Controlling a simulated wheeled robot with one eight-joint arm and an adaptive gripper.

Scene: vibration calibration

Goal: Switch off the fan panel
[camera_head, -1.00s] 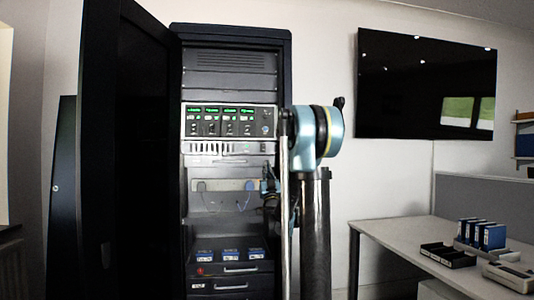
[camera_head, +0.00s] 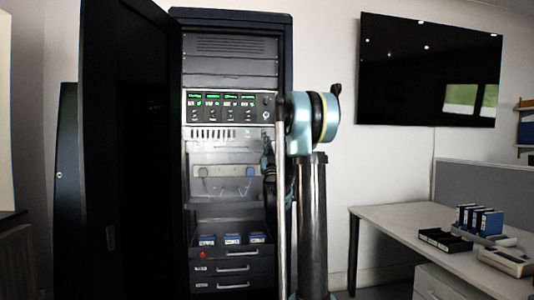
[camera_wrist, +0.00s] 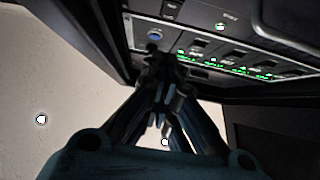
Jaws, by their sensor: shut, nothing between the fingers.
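The panel with green displays (camera_head: 230,107) is in the upper part of the open black rack cabinet and has rows of small switches and a round blue button (camera_head: 266,115) at its right end. I cannot read which label names the fan. In the wrist view the panel (camera_wrist: 235,62) is upside down, with the blue button (camera_wrist: 155,37) near my fingertips. My gripper (camera_wrist: 160,62) is shut and empty, its fingertips just below the button in that view; I cannot tell whether they touch the panel. In the head view my gripper (camera_head: 267,153) is dark and partly hidden by my arm.
The cabinet door (camera_head: 130,150) stands open at the left. Below the panel are a vented strip (camera_head: 215,133), a shelf with blue items (camera_head: 232,239) and drawers (camera_head: 233,269). A desk (camera_head: 400,222) stands at the right, with a wall screen (camera_head: 428,70) above it.

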